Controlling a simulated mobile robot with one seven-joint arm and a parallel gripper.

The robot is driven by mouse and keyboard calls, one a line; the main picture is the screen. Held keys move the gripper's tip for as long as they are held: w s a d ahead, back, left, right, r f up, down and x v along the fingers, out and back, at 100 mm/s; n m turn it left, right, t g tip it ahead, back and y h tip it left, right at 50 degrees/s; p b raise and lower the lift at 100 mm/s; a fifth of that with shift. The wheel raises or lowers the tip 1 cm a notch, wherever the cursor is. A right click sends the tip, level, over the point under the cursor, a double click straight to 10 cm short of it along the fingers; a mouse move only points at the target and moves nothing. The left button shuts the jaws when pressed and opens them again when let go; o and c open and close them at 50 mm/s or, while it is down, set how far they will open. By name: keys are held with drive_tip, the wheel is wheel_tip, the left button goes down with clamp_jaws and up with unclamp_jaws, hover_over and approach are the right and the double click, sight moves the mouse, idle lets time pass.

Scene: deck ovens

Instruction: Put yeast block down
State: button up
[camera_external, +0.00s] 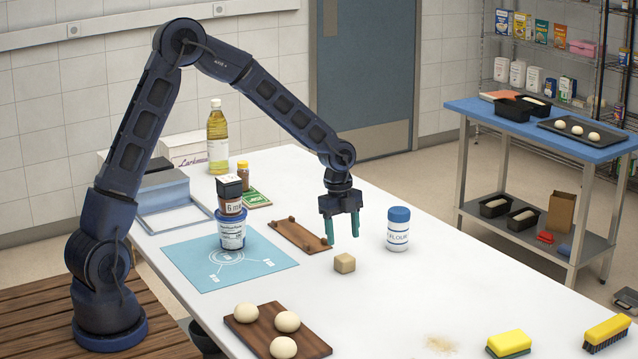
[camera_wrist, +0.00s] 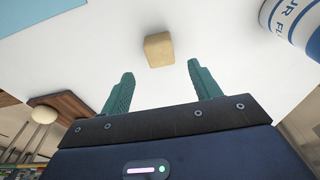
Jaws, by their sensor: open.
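The yeast block (camera_external: 344,263) is a small tan cube resting on the white table. It also shows in the wrist view (camera_wrist: 158,50), ahead of and between my fingertips, apart from both. My gripper (camera_external: 342,228) has two teal fingers spread wide with nothing between them. It hangs above the table, slightly up from the block in the external view. In the wrist view my open fingers (camera_wrist: 158,80) show clear white table between them.
A flour jar (camera_external: 398,230) stands right of my gripper. A wooden board (camera_external: 301,236) lies to its left. A dough board (camera_external: 262,333), yellow sponge (camera_external: 509,343) and brush (camera_external: 606,333) lie toward the front. Stacked tubs (camera_external: 231,232) stand on a blue mat (camera_external: 190,262). The table right of the block is clear.

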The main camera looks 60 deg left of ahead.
drive_tip(key=s+a+r+n+t+y, duration=0.1)
drive_tip(key=s+a+r+n, duration=0.3)
drive_tip(key=s+r, duration=0.6)
drive_tip(key=s+a+r+n+t+y, duration=0.1)
drive_tip(key=s+r+n, duration=0.4)
drive_tip(key=s+r, duration=0.55)
drive_tip(key=s+a+r+n+t, duration=0.1)
drive_tip(key=s+n, duration=0.3)
drive_tip(key=s, duration=0.6)
drive_tip(key=s+a+r+n+t, duration=0.1)
drive_tip(key=s+a+n, duration=0.2)
drive_tip(key=s, duration=0.7)
drive_tip(key=shift+r+n+t, duration=0.25)
drive_tip(key=shift+n+t, duration=0.05)
drive_tip(key=shift+n, duration=0.7)
